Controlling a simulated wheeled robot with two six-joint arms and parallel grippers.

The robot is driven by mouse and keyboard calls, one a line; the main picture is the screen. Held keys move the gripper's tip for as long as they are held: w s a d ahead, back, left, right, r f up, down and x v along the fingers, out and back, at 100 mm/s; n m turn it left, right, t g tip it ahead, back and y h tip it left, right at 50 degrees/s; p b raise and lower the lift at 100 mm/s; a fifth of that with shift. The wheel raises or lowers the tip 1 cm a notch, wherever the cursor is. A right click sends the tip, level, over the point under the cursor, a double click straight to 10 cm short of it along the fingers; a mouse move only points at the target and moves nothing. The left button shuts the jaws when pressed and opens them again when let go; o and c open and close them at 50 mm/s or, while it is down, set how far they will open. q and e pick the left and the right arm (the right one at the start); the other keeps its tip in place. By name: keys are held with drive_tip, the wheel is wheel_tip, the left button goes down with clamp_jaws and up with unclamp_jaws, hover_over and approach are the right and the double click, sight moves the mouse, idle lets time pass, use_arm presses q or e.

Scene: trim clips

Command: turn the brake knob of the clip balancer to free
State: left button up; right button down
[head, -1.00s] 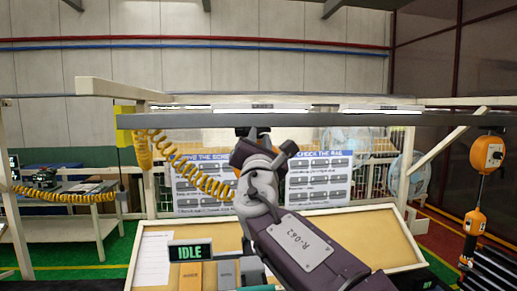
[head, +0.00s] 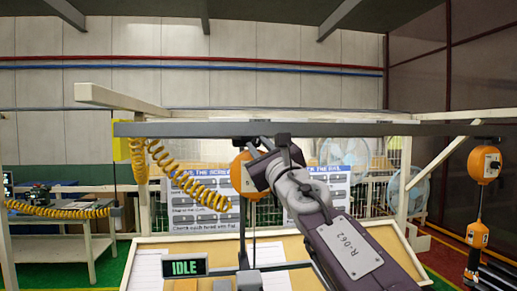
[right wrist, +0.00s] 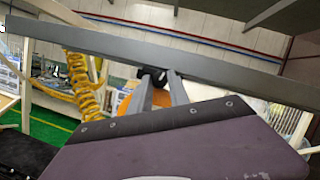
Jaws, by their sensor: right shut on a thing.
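The orange clip balancer (head: 243,172) hangs under the dark overhead rail, left of my right gripper. My right gripper (head: 257,157) reaches up from the lower right, at the balancer's right side. It is shut on a part there, likely the brake knob, which its fingers and wrist hide in the head view. In the right wrist view both grey fingers (right wrist: 160,92) point up toward a black part (right wrist: 153,75) just under the rail, with the orange balancer (right wrist: 128,102) partly hidden behind them. The knob's setting cannot be read. My left gripper is not in view.
The dark rail (head: 330,130) crosses just above my right gripper. A yellow coiled hose (head: 185,180) hangs at the left. Another orange hanging unit (head: 484,164) is at the far right.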

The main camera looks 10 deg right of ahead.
drive_tip(key=shift+d+r+n+g+y+p, duration=0.1)
drive_tip(key=shift+n+g+y+p, duration=0.45)
drive_tip(key=shift+n, duration=1.65)
drive_tip(key=shift+n+y, duration=0.25)
drive_tip(key=shift+n, duration=0.05)
drive_tip(key=c, duration=1.2)
unclamp_jaws()
drive_tip(key=shift+c, duration=0.2)
